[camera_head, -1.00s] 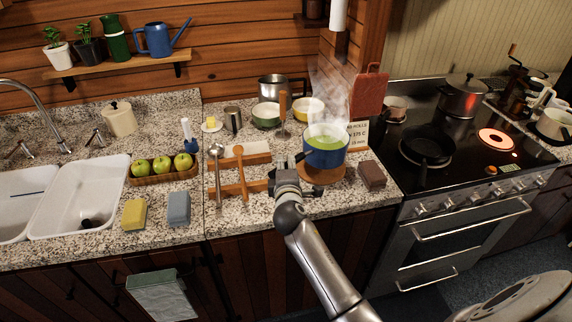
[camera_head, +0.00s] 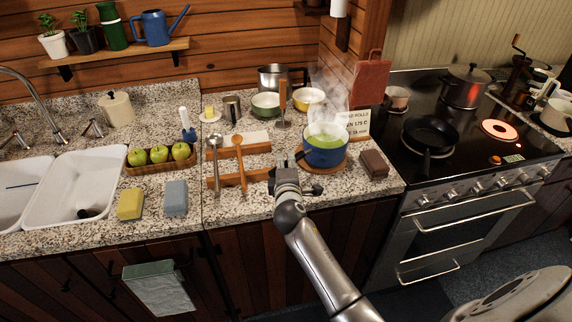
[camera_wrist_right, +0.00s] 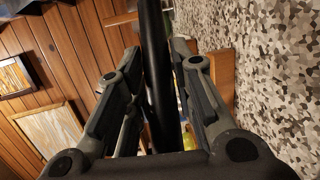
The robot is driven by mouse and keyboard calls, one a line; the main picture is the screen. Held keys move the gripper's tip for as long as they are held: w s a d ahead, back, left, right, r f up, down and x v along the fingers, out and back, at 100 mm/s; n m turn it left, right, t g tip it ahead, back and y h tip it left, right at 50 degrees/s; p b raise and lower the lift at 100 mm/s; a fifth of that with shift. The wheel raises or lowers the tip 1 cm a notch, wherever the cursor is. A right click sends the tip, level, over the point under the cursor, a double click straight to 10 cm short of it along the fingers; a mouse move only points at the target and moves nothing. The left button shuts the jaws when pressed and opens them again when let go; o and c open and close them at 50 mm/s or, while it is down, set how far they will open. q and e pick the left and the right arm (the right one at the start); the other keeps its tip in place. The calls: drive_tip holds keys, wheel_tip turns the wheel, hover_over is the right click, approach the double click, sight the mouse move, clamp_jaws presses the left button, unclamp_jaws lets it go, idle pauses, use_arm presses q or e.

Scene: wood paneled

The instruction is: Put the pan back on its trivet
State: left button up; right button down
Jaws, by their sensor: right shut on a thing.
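The pan (camera_head: 325,152) is a blue pot with steaming green contents, standing level over the round wooden trivet (camera_head: 341,167) near the counter's right front. The trivet's rim shows around the pan's base; the pan appears to rest on it, though the contact is hidden. My right gripper (camera_head: 285,175) is left of the pan and shut on its dark handle. In the right wrist view the black handle (camera_wrist_right: 156,65) runs between the fingers (camera_wrist_right: 160,95). My left gripper is not in view.
A brown block (camera_head: 374,164) lies just right of the trivet, with a recipe card (camera_head: 359,124) behind. The stove (camera_head: 470,140) has a glowing burner and a black skillet (camera_head: 431,132).

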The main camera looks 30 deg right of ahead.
drive_tip(key=shift+f, duration=0.15)
drive_tip(key=c, duration=1.2)
unclamp_jaws()
drive_tip(key=shift+o, duration=0.4)
drive_tip(key=shift+f, duration=0.2)
drive_tip(key=o, duration=0.3)
drive_tip(key=shift+r, duration=0.1)
drive_tip(key=v, duration=1.2)
